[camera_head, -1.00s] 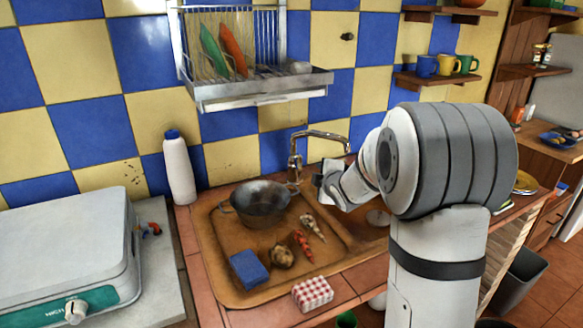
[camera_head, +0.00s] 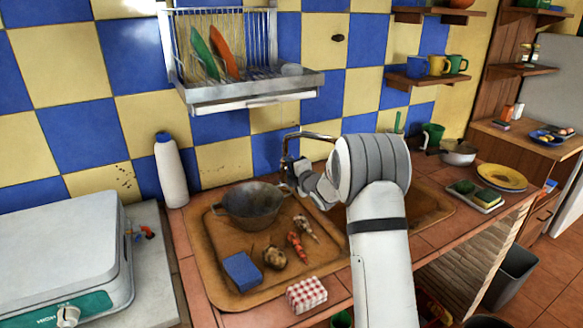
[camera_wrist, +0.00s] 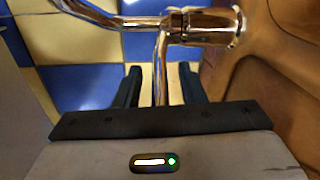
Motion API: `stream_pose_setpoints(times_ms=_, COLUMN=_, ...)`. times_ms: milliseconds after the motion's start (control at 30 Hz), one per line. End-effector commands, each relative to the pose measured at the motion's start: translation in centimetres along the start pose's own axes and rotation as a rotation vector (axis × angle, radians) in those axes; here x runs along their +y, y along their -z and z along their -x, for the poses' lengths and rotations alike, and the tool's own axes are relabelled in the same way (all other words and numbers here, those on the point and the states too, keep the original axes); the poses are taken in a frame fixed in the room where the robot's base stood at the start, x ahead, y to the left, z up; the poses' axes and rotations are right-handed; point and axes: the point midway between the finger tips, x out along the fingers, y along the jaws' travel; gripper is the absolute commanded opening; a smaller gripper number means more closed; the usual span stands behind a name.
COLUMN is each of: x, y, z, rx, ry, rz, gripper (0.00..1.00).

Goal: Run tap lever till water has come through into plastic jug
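The chrome tap (camera_head: 316,136) stands at the back of the brown sink, its spout reaching right behind my arm. In the wrist view its chrome body (camera_wrist: 205,25) crosses the top, and a thin chrome rod (camera_wrist: 161,65), perhaps the lever, runs down between my fingers. My gripper (camera_wrist: 160,80) is open around this rod, with a gap on both sides. In the head view my gripper (camera_head: 290,168) is at the tap's base, partly hidden by my wrist. I cannot make out a plastic jug or any water; my arm hides part of the sink.
A dish rack (camera_head: 250,95) hangs above. A checked box (camera_head: 306,294) sits at the front edge.

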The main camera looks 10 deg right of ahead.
Motion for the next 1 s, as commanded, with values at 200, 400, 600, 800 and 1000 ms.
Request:
stream_pose_setpoints(times_ms=200, x=-0.02, y=0.02, z=-0.21, rx=0.000, ry=0.001, rz=0.000, gripper=0.36)
stream_pose_setpoints(times_ms=400, x=-0.02, y=0.05, z=-0.20, rx=0.000, ry=0.001, rz=0.000, gripper=0.25)
stream_pose_setpoints(times_ms=600, x=-0.02, y=0.08, z=-0.19, rx=0.001, ry=0.001, rz=0.000, gripper=0.08)
stream_pose_setpoints(times_ms=800, x=-0.02, y=0.11, z=-0.20, rx=0.001, ry=0.001, rz=0.000, gripper=0.00)
stream_pose_setpoints(times_ms=1000, x=-0.03, y=0.13, z=-0.20, rx=0.001, ry=0.001, rz=0.000, gripper=0.00)
